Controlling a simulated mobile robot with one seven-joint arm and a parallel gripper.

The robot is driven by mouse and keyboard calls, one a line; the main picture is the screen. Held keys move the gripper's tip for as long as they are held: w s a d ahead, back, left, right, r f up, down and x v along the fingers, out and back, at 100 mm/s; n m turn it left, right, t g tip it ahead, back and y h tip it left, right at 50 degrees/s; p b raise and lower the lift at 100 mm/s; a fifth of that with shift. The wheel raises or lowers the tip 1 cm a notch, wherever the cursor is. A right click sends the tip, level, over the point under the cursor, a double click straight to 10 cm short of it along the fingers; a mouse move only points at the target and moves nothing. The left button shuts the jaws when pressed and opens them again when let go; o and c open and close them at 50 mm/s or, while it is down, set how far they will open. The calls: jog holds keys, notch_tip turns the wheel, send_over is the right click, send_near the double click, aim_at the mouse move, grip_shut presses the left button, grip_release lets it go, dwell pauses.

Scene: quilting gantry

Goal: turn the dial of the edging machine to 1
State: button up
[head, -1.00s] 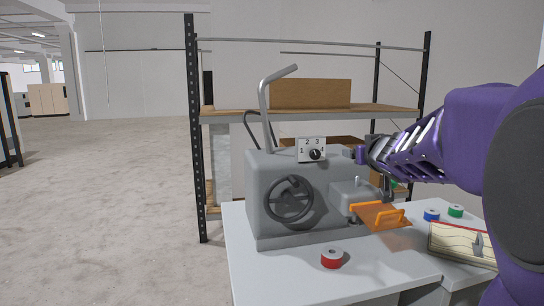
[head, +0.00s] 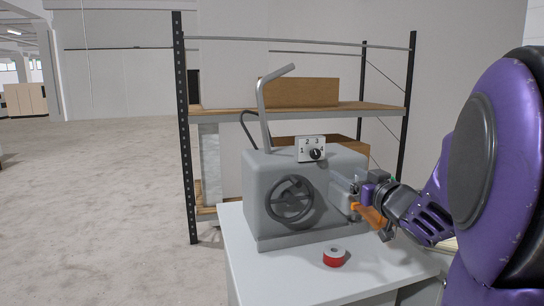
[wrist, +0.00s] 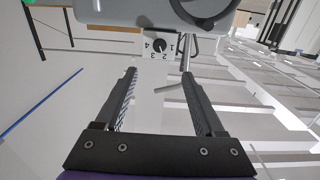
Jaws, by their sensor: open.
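The edging machine (head: 335,190) is a grey housing with a handwheel (head: 290,200) on its front. On its top edge stands a white plate (head: 303,143) numbered 1 to 4, with a round black dial (head: 316,155). The dial's pointer is too small to read surely. My gripper (head: 350,187) is beside the machine's right end, below and right of the dial. In the wrist view, my gripper (wrist: 158,76) is open and empty. The dial (wrist: 160,45) shows upside down beyond the fingertips, between them in the picture and apart from them.
A bent grey pipe (head: 263,110) rises from the machine. An orange-handled part (head: 370,215) is partly hidden by my gripper. A red spool (head: 334,257) sits on the white table (head: 300,275). A shelf rack (head: 187,130) with boxes stands behind. Floor at left is clear.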

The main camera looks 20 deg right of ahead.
aim_at(316, 155)
jog(key=w+b, duration=0.1)
jog(key=w, duration=0.4)
jog(key=w+b, duration=0.1)
jog(key=w, duration=0.5)
jog(key=w+b, duration=0.2)
jog(key=w, duration=0.4)
jog(key=shift+w+a, duration=0.15)
jog(key=shift+a, duration=0.1)
grip_shut()
